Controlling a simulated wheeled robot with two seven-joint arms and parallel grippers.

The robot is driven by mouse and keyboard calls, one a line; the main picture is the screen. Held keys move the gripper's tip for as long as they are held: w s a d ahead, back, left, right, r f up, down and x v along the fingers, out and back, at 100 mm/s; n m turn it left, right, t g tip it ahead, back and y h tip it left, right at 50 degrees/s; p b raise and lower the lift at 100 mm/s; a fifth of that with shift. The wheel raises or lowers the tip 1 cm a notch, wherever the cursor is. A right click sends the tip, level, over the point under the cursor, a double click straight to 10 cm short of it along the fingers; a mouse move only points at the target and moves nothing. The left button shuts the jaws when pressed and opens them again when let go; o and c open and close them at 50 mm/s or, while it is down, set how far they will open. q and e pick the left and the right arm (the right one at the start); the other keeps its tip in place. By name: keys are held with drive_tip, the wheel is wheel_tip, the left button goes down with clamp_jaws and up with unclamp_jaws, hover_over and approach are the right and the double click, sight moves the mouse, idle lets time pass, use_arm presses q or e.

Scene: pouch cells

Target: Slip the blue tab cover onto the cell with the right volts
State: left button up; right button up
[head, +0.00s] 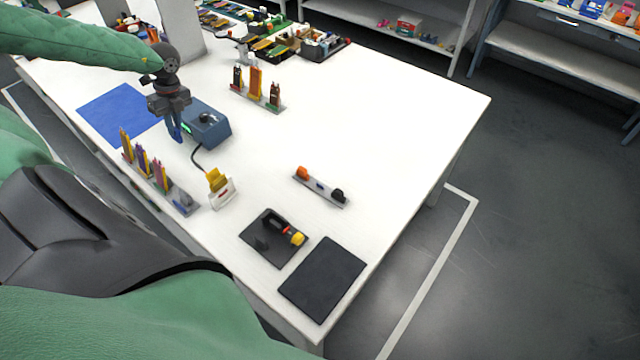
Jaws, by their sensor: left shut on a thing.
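My left gripper (174,118) points down beside the blue meter box, shut on a narrow blue piece (175,132). The piece is too small to tell whether it is the tab cover or a cell. Several slim upright cells stand in a rack (182,207) at the table's left edge, among them a yellow one (126,146) and purple-and-yellow ones (161,177). Their volts cannot be read. My right gripper is out of view.
The blue meter box (213,134) has a dark knob and a cable to a white stand with yellow pieces (221,194). A blue mat (105,113), a black tray (262,257) with a tool, and a dark mat (322,279) lie around. The table's right side is clear.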

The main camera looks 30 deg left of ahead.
use_arm(q)
drive_tip(key=s+a+b, duration=0.2)
drive_tip(key=s+a, duration=0.3)
drive_tip(key=a, duration=0.7)
drive_tip(key=shift+s+a+g, duration=0.15)
drive_tip(key=shift+a+g, duration=0.05)
drive_tip(key=shift+g, duration=0.1)
drive_tip(key=shift+f+b, duration=0.15)
drive_tip(key=shift+b, duration=0.15)
drive_tip(key=shift+b+x, duration=0.5)
drive_tip(key=shift+x, duration=0.5)
drive_tip(key=shift+b+x, duration=0.55)
drive_tip(key=shift+x, duration=0.35)
idle(0.5)
drive_tip(key=o, duration=0.7)
